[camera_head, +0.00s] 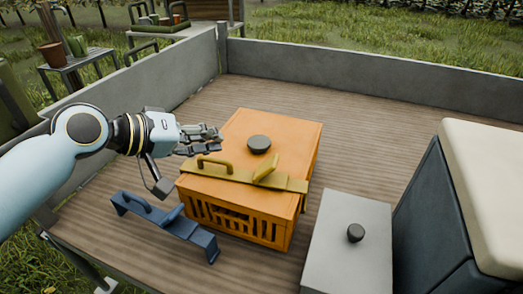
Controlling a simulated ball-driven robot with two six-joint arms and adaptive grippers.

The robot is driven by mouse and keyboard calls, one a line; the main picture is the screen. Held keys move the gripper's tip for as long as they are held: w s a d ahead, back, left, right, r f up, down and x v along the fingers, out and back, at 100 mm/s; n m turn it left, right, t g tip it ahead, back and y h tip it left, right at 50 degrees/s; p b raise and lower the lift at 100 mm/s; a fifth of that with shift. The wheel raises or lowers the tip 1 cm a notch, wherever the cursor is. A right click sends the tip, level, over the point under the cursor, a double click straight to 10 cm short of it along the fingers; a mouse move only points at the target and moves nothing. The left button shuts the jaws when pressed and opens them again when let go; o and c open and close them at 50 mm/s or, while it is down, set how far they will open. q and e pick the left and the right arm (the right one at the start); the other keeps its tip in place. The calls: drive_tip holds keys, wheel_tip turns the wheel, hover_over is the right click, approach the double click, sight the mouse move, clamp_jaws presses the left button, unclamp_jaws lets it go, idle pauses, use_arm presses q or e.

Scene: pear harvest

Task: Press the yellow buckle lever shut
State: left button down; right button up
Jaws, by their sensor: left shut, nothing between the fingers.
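An orange crate (237,228) with slatted sides stands on the wooden truck bed, with an orange lid (283,130) and a dark round knob (259,144) on top. A yellow bar (238,174) lies across the front of the lid and bends down at the crate's right side. On it are a yellow arched handle (215,161) at the left and the yellow buckle lever (267,169) near the middle. The lever is tilted up from the bar. My left gripper (217,140) is shut and empty, above the crate's left edge, left of the lever and apart from it.
A blue bar with a handle (165,216) stands left of the crate. A grey box (349,246) with a dark knob stands at the right, beside a dark box with a cream top (484,180). Low grey walls (370,84) edge the bed. The bed behind the crate is clear.

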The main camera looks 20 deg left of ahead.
use_arm(q)
hover_over(262, 169)
drive_tip(key=a, duration=0.3)
wheel_tip(262, 169, down, 5)
drive_tip(key=shift+s+d+f+b, duration=0.1)
drive_tip(key=shift+d+f+b, duration=0.2)
drive_tip(key=shift+d+f, duration=0.9)
drive_tip(key=shift+d, duration=0.3)
